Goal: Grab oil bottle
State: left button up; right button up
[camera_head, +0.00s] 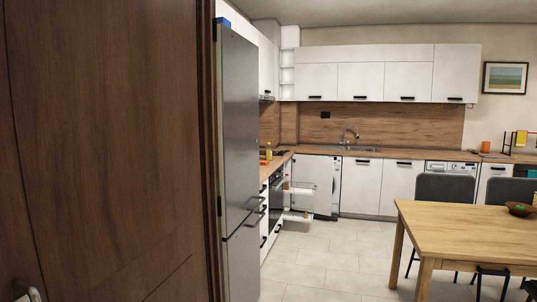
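A small yellow bottle (268,152), which looks like the oil bottle, stands upright on the left counter past the fridge. It is far off and small in the view, so its label cannot be made out. Neither of my grippers is in the head view.
A brown wooden door (105,150) fills the left side close by. A tall grey fridge (238,140) stands just past it. A wooden table (470,230) with chairs is on the right. Pull-out racks (298,195) stand open in the corner. Tiled floor (320,265) is clear between fridge and table.

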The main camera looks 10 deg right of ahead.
aim_at(268, 148)
jog(key=i+l+z, duration=0.35)
jog(key=i, duration=0.4)
jog(key=i+z, duration=0.3)
jog(key=i, duration=5.4)
jog(key=i+l+u, duration=0.1)
jog(key=i+u, duration=0.2)
jog(key=i, duration=0.25)
jog(key=i+l+u, duration=0.25)
jog(key=i, duration=0.25)
jog(key=i+l+u, duration=0.3)
jog(key=i, duration=0.2)
